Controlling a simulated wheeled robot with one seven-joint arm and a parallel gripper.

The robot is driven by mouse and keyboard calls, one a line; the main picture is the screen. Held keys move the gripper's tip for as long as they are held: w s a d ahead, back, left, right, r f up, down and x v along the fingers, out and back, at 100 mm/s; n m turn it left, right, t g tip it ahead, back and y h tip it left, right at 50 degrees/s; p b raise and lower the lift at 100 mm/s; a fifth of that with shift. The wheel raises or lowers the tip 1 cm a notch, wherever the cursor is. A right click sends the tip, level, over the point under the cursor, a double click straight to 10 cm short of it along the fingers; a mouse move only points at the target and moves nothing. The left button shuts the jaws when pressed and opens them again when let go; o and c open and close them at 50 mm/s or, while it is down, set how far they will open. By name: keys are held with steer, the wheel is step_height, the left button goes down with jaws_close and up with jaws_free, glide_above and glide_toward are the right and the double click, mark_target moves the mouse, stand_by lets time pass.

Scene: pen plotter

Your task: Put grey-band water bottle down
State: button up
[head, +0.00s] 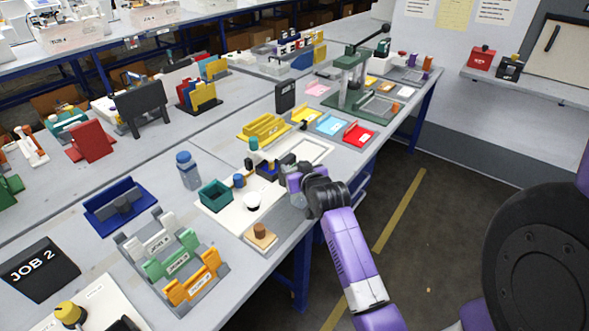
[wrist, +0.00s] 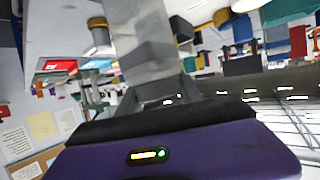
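My gripper (head: 296,184) is at the right edge of the near table, by the white board. In the wrist view a translucent grey body with a darker grey band, the grey-band water bottle (wrist: 148,50), stands out from my gripper, which looks shut on it. In the head view only a small pale, see-through part of the bottle (head: 297,200) shows beside my purple wrist; the rest is hidden. I cannot tell whether its base touches anything. Another bottle with a blue cap (head: 188,172) stands upright on the table to the left.
A wooden block with a brown knob (head: 260,236) lies at the front edge. A blue holder (head: 120,208) is left. Bare table surrounds the blue-capped bottle.

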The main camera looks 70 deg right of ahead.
steer(key=o, duration=0.6)
steer(key=shift+a+f, duration=0.1)
steer(key=shift+f, duration=0.1)
steer(key=v, duration=1.2)
steer(key=s+a+f+n+t+y, duration=0.1)
steer(key=a+f+n+t+y, duration=0.1)
steer(key=a, duration=1)
steer(key=s+a+f+n+t+y, duration=0.1)
steer(key=s+a+f+y, duration=0.15)
steer(key=a, duration=0.85)
steer(key=s+a+r+n+t+y, duration=0.1)
steer(key=s+a+n, duration=0.1)
steer(key=s+a, duration=0.2)
steer(key=s+a+r+n+y, duration=0.2)
steer(key=s+a, duration=0.2)
steer(key=s+a+r+n+t+y, duration=0.1)
steer(key=s+a+r+n+y, duration=0.1)
steer(key=s+a, duration=0.2)
steer(key=shift+s+a+r+t+y+b, duration=0.25)
steer(key=shift+s+a+t+b, duration=0.05)
steer(key=shift+s, duration=0.25)
